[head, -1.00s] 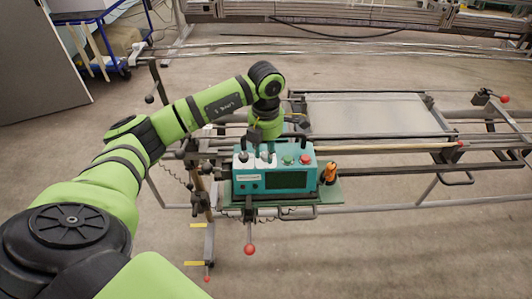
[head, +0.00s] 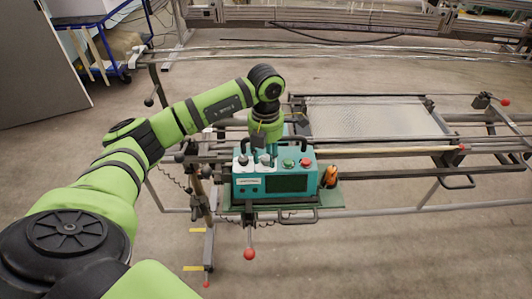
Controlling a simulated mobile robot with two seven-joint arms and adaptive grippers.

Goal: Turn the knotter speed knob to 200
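The teal control box (head: 246,190) stands at the middle of the head view, with a dark display (head: 286,184) on its front. Its top panel has a left knob (head: 243,160), a right knob (head: 265,160), a green button (head: 289,163) and a red button (head: 306,162). My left gripper (head: 265,152) points down from above, with its dark fingers at the right knob and partly hiding it. Whether they touch or grip the knob cannot be told. The scale marks and display digits are too small to read. My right gripper is out of view.
An orange-and-black tool (head: 331,175) stands at the box's right end. Two black handles rise behind the panel. A red-tipped lever (head: 249,253) hangs below the box. The metal frame (head: 400,170) extends right, with a pale wooden rod (head: 390,150) across it.

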